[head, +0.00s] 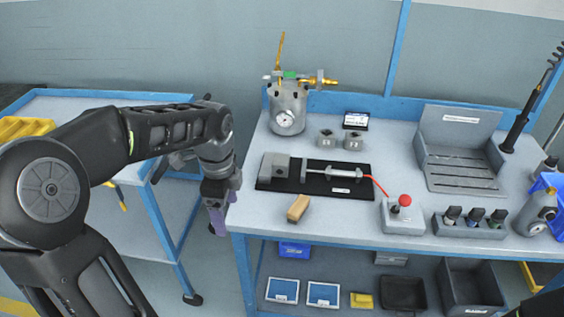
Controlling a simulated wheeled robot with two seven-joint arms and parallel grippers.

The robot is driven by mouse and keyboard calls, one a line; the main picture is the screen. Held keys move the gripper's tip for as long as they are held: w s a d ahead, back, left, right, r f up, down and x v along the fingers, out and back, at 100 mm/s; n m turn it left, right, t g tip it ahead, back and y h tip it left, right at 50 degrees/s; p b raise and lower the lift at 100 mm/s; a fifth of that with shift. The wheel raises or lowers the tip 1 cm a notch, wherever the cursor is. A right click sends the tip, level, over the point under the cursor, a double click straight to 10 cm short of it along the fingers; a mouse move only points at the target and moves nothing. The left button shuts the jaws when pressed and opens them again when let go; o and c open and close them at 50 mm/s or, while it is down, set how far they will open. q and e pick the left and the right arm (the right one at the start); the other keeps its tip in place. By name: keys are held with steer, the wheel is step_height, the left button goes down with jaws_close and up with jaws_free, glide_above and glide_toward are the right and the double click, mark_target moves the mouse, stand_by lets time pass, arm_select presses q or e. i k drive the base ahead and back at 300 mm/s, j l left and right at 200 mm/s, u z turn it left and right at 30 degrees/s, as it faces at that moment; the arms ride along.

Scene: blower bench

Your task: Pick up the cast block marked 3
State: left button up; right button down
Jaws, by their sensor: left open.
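Two small grey cast blocks stand side by side on the bench behind the black plate, the left block (326,138) and the right block (354,141). Each has a dark recess on top and a small mark on its front; the marks are too small to read, so I cannot tell which is 3. My left gripper (217,222) points down at the bench's left front corner. It is open and empty, apart from both blocks, to their left and nearer to me. My right gripper is out of view.
A black plate (316,192) with a clamp fixture lies in front of the blocks. A tan wooden piece (298,208) lies near the front edge. A pressure pot (288,110) stands back left, a small sign (356,121) behind the blocks, a grey tray (458,176) to the right.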

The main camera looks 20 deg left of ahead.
mark_target(280, 164)
steer(key=i, duration=0.9)
